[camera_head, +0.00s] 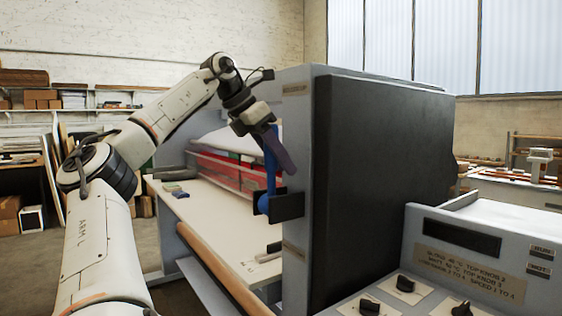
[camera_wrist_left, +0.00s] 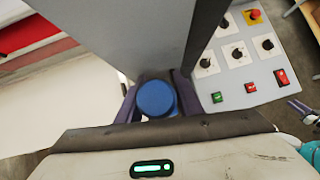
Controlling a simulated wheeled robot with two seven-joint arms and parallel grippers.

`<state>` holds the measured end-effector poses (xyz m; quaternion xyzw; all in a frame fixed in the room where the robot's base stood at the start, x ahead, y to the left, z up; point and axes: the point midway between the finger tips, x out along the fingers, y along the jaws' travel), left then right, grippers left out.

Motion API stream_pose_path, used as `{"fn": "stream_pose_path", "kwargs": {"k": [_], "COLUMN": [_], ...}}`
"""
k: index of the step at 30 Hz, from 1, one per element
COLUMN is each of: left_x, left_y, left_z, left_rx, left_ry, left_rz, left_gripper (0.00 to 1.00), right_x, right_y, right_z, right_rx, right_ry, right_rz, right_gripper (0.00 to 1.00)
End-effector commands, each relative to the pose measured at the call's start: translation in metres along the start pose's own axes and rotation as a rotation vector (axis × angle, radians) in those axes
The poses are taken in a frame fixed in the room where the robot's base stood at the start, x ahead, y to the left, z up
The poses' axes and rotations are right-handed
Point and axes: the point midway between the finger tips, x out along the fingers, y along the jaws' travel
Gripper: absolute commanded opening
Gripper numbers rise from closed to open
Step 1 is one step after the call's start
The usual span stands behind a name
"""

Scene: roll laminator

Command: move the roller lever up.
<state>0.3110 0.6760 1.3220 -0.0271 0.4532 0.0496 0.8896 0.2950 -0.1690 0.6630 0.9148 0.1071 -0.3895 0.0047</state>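The blue roller lever (camera_head: 269,172) is on the near side of the laminator and stands nearly upright from its pivot. Its round blue end shows in the left wrist view (camera_wrist_left: 155,98). My left gripper (camera_head: 280,150) is at the lever's upper part, its dark purple fingers reaching down over it and hiding some of it. In the left wrist view the fingers (camera_wrist_left: 157,97) lie on both sides of the blue end. Whether they press on it is unclear. What looks like my right gripper (camera_wrist_left: 301,109) shows small at that view's right edge, away from the lever.
The laminator's tall side panel (camera_head: 384,185) stands right beside my left gripper. A control console (camera_head: 475,260) with knobs is at the lower right. A pale feed table (camera_head: 215,215) lies left of the lever, with red trays (camera_head: 225,172) behind.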

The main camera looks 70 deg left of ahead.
Motion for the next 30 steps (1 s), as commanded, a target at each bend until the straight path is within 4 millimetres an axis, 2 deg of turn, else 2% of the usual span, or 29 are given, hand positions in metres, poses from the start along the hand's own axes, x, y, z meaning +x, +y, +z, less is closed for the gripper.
{"fn": "stream_pose_path", "kwargs": {"k": [9, 13, 17, 24, 30], "left_x": [0.000, -0.006, -0.027, -0.075, -0.099], "left_y": [0.000, 0.000, 0.000, 0.000, 0.000], "left_z": [0.000, 0.000, 0.001, 0.001, 0.001], "left_rx": [0.002, 0.001, 0.001, 0.000, 0.001], "left_ry": [0.002, 0.002, 0.001, 0.001, 0.002], "left_rz": [-0.001, 0.001, 0.003, 0.002, 0.001], "left_gripper": [0.44, 0.44, 0.44, 0.44, 0.44], "right_x": [0.000, -0.001, -0.003, -0.009, -0.012], "right_y": [0.000, 0.000, 0.000, -0.001, -0.001], "right_z": [0.000, -0.001, -0.003, -0.009, -0.013], "right_rx": [0.000, 0.000, 0.000, 0.000, 0.000], "right_ry": [0.001, 0.001, 0.002, 0.002, 0.002], "right_rz": [-0.001, 0.000, 0.000, 0.000, 0.000], "right_gripper": [0.31, 0.31, 0.31, 0.31, 0.31]}}
